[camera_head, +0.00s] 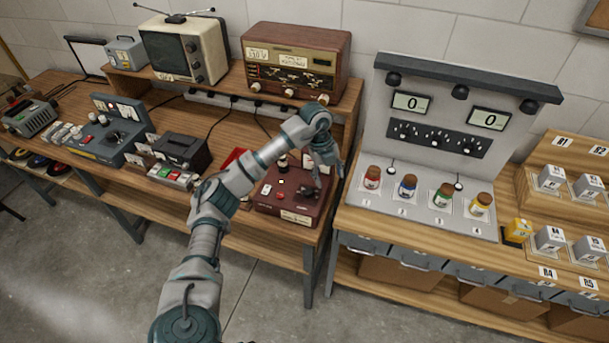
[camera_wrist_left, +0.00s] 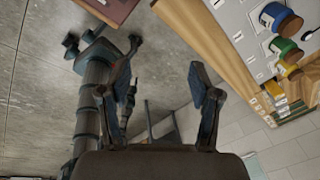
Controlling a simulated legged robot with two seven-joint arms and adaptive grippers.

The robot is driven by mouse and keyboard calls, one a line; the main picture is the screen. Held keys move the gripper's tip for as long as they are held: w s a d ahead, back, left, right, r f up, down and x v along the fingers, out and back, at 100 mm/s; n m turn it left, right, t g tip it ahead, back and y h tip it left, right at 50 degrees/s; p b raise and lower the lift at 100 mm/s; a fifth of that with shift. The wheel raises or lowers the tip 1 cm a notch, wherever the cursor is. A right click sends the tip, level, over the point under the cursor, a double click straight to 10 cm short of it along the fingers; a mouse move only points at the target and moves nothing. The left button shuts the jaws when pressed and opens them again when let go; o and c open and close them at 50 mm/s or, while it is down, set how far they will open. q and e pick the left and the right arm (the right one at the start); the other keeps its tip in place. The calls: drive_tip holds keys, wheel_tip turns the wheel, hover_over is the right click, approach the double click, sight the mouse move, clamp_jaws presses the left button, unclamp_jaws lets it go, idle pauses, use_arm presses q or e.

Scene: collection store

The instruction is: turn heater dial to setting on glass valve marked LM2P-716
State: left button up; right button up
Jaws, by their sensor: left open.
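My left gripper (camera_head: 325,152) hangs open and empty at the right end of the left bench, above and beside a maroon box (camera_head: 293,214). The box has a pale label, a red button and dark fittings on top. The left arm hides part of it. In the left wrist view, the two fingers (camera_wrist_left: 163,105) stand well apart with nothing between them. A small rounded object (camera_head: 282,161) shows behind the arm at the box's back; I cannot tell if it is a glass valve. The marking LM2P-716 and a heater dial setting cannot be read. My right gripper is not identifiable.
A radio (camera_head: 295,62) and a television (camera_head: 185,50) stand on the shelf behind. The right bench holds a grey panel (camera_head: 435,135) with displays, knobs and several coloured jars. Black and blue-grey devices (camera_head: 108,138) sit farther left. A floor gap separates the benches.

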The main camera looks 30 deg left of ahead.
use_arm(q)
drive_tip(key=a+r+n+y+p, duration=0.2)
drive_tip(key=a+r+n, duration=0.15)
drive_tip(key=a, duration=0.65)
drive_tip(key=p, duration=0.1)
hover_over(309, 191)
drive_tip(key=shift+m, duration=0.25)
drive_tip(key=f, duration=1.1)
drive_tip(key=shift+s+d+f, duration=0.15)
drive_tip(key=shift+s, duration=0.1)
drive_tip(key=f, duration=0.2)
drive_tip(key=a+f, duration=0.1)
drive_tip(key=f, duration=0.2)
drive_tip(key=shift+w+a+f, duration=0.25)
drive_tip(key=shift+a+f, duration=0.05)
drive_tip(key=shift+f, duration=0.1)
drive_tip(key=shift+d+r, duration=0.1)
drive_tip(key=shift+d, duration=0.5)
drive_tip(key=shift+c, duration=1.4)
drive_tip(key=shift+s+r, duration=0.1)
drive_tip(key=c, duration=0.9)
drive_tip(key=shift+o, duration=0.2)
drive_tip(key=shift+a, duration=0.25)
use_arm(e)
drive_tip(key=s+d+r+g, duration=0.2)
drive_tip(key=s, duration=0.9)
drive_tip(key=shift+d+r+g+h, duration=0.15)
drive_tip(key=shift+r+g+h, duration=0.15)
drive_tip(key=shift+r, duration=0.1)
